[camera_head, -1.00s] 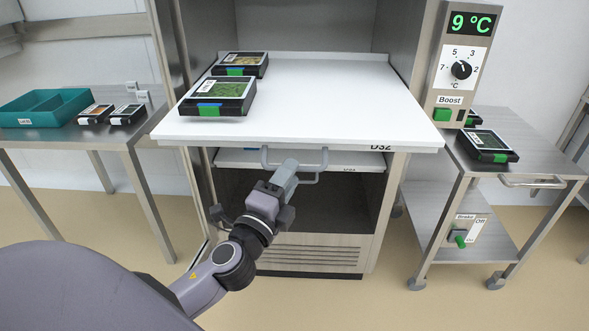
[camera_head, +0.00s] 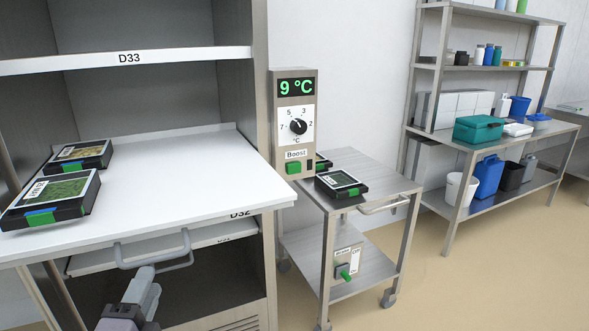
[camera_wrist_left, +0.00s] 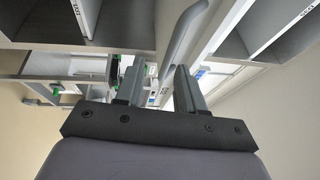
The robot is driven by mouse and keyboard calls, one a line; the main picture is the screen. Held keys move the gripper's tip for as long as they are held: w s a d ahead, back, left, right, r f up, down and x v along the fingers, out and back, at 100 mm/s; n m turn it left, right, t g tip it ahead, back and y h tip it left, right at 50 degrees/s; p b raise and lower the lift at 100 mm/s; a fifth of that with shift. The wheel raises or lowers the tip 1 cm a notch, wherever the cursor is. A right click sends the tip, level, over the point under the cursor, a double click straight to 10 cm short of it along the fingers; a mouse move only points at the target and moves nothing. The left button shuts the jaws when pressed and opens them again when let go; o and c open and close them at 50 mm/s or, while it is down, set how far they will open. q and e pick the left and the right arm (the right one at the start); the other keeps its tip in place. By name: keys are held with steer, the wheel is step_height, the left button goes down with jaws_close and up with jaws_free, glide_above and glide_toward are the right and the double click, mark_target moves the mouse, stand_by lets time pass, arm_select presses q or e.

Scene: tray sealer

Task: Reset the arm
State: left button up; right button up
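My left gripper (camera_head: 146,272) is at the lower left of the head view, just below the grey handle (camera_head: 152,259) of the pulled-out shelf D32. In the left wrist view its two fingers (camera_wrist_left: 160,78) stand apart, so it is open. The grey handle bar (camera_wrist_left: 182,35) shows beyond and partly between the fingertips there. I cannot tell whether a finger touches it. My right gripper is in neither view.
Two black trays with green tabs, the nearer one (camera_head: 50,198), lie on the white shelf (camera_head: 180,185). A control panel (camera_head: 295,125) reads 9 °C. A metal cart (camera_head: 375,180) with trays stands right of it, then a rack (camera_head: 500,140). Floor at right is clear.

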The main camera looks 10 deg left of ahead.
arm_select(q)
steer(key=s+d+f+n+g+h, duration=0.25)
steer(key=s+d+f+n, duration=0.2)
steer(key=f, duration=0.35)
steer(key=s+d+f+n+g+h, duration=0.1)
steer(key=s+d+f+n+g, duration=0.3)
steer(key=f, duration=0.4)
steer(key=s+d+f+n+g+h, duration=0.2)
steer(key=s+f+n+g, duration=0.1)
steer(key=s+f+n, duration=0.4)
step_height(320, 180, up, 9)
steer(key=m+p, duration=0.1)
steer(key=p, duration=1.1)
steer(key=shift+w+a+f, duration=0.15)
steer(key=shift+w+a, duration=0.15)
steer(key=shift+a, duration=0.15)
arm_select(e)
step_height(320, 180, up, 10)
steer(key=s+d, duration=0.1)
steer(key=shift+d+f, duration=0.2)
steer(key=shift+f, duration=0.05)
arm_select(q)
steer(key=shift+t, duration=0.25)
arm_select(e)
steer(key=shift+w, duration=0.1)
